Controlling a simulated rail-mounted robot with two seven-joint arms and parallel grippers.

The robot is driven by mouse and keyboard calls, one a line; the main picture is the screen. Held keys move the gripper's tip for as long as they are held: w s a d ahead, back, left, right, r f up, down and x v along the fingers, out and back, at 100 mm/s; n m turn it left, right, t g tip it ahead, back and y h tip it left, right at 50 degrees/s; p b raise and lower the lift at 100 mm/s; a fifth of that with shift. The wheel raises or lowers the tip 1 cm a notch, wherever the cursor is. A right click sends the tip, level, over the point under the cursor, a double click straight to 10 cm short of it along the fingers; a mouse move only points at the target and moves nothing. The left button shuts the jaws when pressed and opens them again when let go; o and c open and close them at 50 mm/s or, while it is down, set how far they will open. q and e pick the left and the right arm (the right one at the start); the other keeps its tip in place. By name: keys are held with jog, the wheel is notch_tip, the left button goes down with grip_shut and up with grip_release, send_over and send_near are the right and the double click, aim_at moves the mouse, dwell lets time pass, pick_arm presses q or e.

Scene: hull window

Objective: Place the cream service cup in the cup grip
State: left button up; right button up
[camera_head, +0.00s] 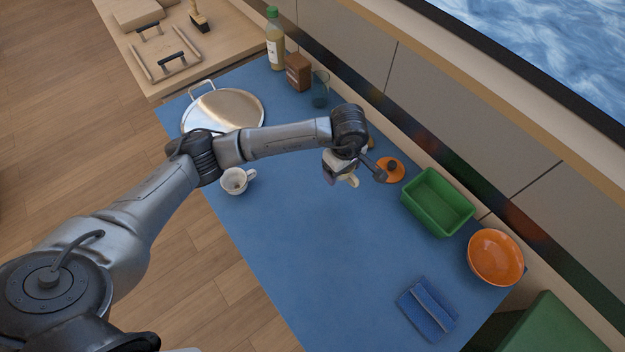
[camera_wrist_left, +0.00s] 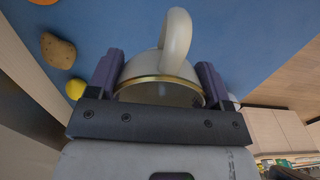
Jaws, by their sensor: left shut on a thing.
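My left gripper (camera_head: 340,168) is above the blue table top, right of its middle, and shut on a cream cup (camera_head: 351,180). In the left wrist view the cup (camera_wrist_left: 160,92) sits between the two fingers, with its gold-edged rim toward the gripper and its curved handle (camera_wrist_left: 177,38) pointing away. Much of the cup is hidden by the gripper in the head view. A second, white cup (camera_head: 235,181) with a handle stands at the table's left edge. I cannot tell which thing is the cup grip. My right gripper is not in view.
Near the wall stand a bottle (camera_head: 274,45), a brown block (camera_head: 299,71), a glass (camera_head: 320,88), an orange lid (camera_head: 390,172), a green bin (camera_head: 437,202) and an orange bowl (camera_head: 496,257). A blue cloth (camera_head: 428,308) lies in front. The table's middle is clear.

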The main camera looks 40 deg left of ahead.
pick_arm(q)
send_over(316, 167)
notch_tip(316, 167, down, 7)
jog(key=shift+f, duration=2.25)
jog(key=shift+f+b, duration=0.15)
jog(key=shift+b, duration=0.15)
jog(key=o, duration=1)
